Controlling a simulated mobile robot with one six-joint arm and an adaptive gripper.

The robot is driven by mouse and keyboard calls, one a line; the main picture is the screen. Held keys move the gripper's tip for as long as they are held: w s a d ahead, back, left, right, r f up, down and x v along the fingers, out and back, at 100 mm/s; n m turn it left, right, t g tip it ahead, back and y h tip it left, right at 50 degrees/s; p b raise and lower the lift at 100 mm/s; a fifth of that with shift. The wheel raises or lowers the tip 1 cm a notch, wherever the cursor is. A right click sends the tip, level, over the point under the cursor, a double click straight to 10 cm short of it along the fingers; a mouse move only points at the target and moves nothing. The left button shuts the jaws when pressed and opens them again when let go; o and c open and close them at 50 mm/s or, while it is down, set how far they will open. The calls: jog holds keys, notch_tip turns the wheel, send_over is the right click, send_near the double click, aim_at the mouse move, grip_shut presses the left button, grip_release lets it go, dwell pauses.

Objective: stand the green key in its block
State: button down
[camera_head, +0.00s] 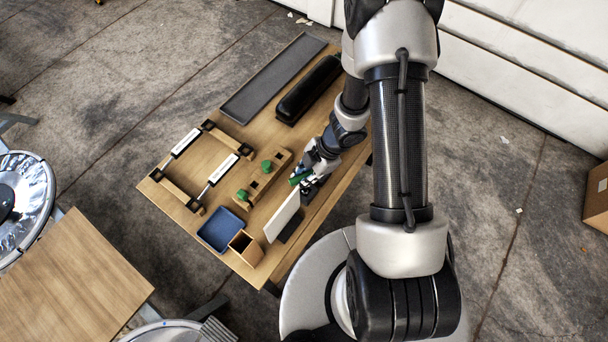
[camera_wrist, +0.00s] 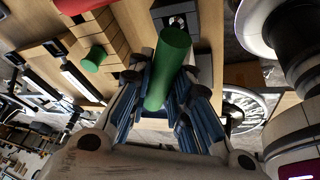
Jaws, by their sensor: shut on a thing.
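My gripper (camera_head: 306,179) is shut on a green key (camera_head: 295,180), above the table's right part, to the right of a wooden block. In the wrist view the key is a green cylinder (camera_wrist: 168,68) between the blue-grey fingers, its far end pointing up the picture. The wooden block (camera_head: 257,184) lies lengthwise on the table, with two other green pieces standing in it, one near its upper end (camera_head: 267,166) and one near its lower end (camera_head: 242,195). The held key is apart from the block. The wrist view also shows the block (camera_wrist: 112,36) and one standing green piece (camera_wrist: 94,59).
A white panel (camera_head: 283,215) stands below my gripper. A blue tray (camera_head: 219,231) and a wooden box (camera_head: 246,248) lie lower left. Wooden racks with white-labelled handles (camera_head: 224,168) stand left. A black roll (camera_head: 308,90) and dark tray (camera_head: 272,79) lie at the back.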

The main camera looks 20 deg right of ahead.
jog(key=c, duration=1.4)
grip_release()
jog(key=shift+r, duration=0.1)
